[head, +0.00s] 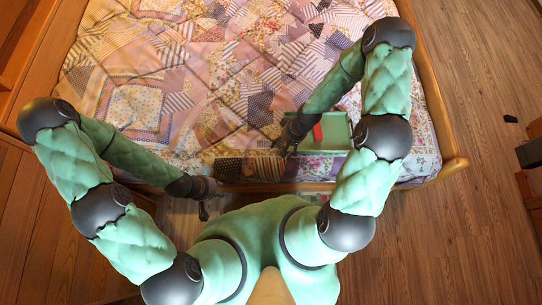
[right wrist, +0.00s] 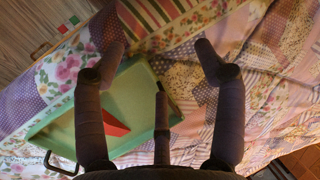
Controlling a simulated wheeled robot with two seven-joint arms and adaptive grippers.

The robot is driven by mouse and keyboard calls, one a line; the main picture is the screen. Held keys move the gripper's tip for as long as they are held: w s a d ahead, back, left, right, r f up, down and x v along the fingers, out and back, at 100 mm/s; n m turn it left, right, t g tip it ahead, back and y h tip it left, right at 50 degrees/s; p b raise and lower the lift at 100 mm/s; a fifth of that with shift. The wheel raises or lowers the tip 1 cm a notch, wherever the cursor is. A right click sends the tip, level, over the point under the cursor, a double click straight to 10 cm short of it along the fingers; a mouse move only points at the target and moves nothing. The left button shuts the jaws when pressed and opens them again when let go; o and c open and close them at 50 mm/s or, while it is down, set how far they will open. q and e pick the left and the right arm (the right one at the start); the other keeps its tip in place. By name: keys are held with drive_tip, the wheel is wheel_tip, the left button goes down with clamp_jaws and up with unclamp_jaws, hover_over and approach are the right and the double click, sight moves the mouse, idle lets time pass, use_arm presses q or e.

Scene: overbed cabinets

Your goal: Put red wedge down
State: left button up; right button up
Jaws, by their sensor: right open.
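The red wedge (head: 317,132) lies in the green tray (head: 339,130) on the bed, towards the tray's left side. In the right wrist view the wedge (right wrist: 114,125) rests on the floor of the tray (right wrist: 136,92), apart from the fingers. My right gripper (head: 287,143) is at the tray's left edge; in its wrist view the fingers (right wrist: 158,55) are spread and hold nothing. My left gripper (head: 204,205) hangs low in front of the bed's edge, away from the tray. Its fingers are too small to read.
The bed has a patchwork quilt (head: 180,75) and a wooden frame (head: 436,100). The tray has a dark handle (right wrist: 60,165). Small coloured pieces (right wrist: 67,24) show beyond the bed. Open wooden floor (head: 470,220) lies at the right, with a small dark object (head: 510,119).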

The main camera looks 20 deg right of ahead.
drive_tip(key=s+a, duration=0.9)
drive_tip(key=shift+s, duration=0.3)
